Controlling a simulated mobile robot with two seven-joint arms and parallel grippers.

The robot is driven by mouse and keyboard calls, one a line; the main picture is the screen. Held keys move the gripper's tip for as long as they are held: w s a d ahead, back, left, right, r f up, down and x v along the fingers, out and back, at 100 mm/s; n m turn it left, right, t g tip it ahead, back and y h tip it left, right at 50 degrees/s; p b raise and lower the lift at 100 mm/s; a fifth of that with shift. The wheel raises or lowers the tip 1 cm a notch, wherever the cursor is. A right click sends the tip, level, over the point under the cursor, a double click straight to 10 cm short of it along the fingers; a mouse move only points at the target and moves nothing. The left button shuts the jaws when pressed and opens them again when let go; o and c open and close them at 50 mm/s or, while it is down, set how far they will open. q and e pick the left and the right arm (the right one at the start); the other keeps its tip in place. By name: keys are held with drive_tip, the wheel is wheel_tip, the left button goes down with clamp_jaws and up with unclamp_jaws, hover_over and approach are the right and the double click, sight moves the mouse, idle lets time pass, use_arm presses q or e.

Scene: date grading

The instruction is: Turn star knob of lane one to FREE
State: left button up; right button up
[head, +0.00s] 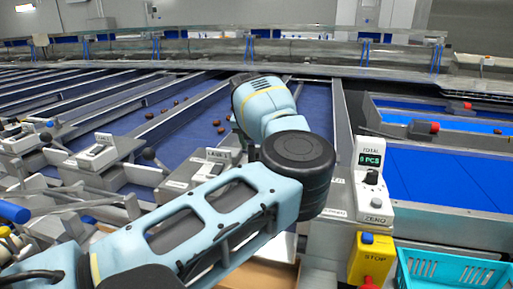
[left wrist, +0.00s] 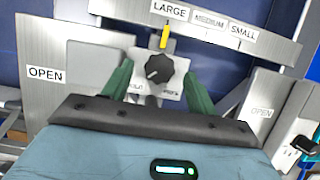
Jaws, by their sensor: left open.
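In the left wrist view a black star knob (left wrist: 159,69) sits on a light plate (left wrist: 172,93), below a yellow pointer (left wrist: 164,36). The pointer stands under the LARGE end of a LARGE, MEDIUM, SMALL scale (left wrist: 206,20). The small lettering on the plate is too blurred to read. My left gripper (left wrist: 159,74) is open, with one green finger on each side of the knob; I cannot tell whether they touch it. In the head view my left arm covers the gripper and the knob. My right gripper is not in view.
A lane label plate (head: 217,154) stands behind my left arm. A counter box (head: 371,160) with a ZERO label, a yellow STOP box (head: 370,257) and a turquoise basket (head: 450,272) are at the right. Several dates lie on the blue lanes. Grey OPEN plates (left wrist: 45,75) flank the knob.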

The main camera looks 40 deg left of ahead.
use_arm(q)
drive_tip(key=shift+x, duration=0.85)
drive_tip(key=shift+c, duration=0.2)
drive_tip(key=c, duration=1)
drive_tip(key=shift+o, duration=0.2)
